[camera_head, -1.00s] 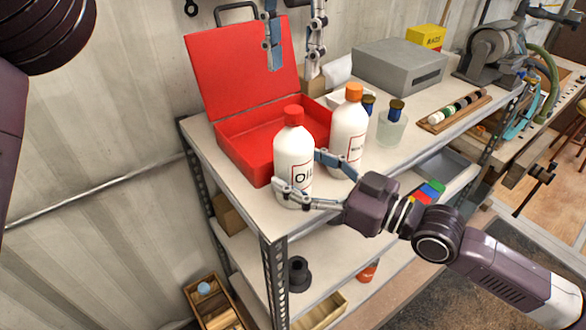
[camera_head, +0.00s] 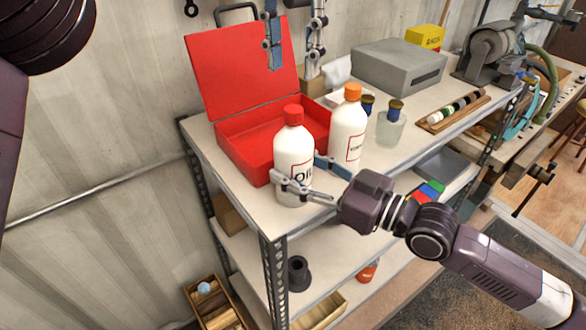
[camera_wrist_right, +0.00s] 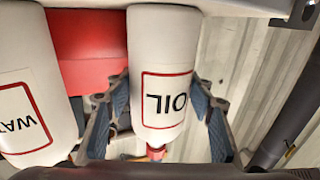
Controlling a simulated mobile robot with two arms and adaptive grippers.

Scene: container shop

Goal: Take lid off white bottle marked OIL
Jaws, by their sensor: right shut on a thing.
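The white bottle marked OIL (camera_head: 294,155), with a red lid (camera_head: 293,115), stands upright at the near corner of the shelf top. My right gripper (camera_head: 296,172) is shut on its body, with one finger on each side, well below the lid. In the right wrist view the OIL bottle (camera_wrist_right: 163,60) appears upside down between the fingers (camera_wrist_right: 158,115), its red lid (camera_wrist_right: 157,152) partly hidden at the bottom. My left gripper (camera_head: 294,55) hangs at the top, above the red case, with its fingers apart and nothing between them.
A second white bottle (camera_head: 348,130) with an orange lid stands close to the right. An open red case (camera_head: 245,150) is behind the OIL bottle. Small glass bottles (camera_head: 391,128) and a grey box (camera_head: 398,67) stand farther right. The shelf edge is close in front.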

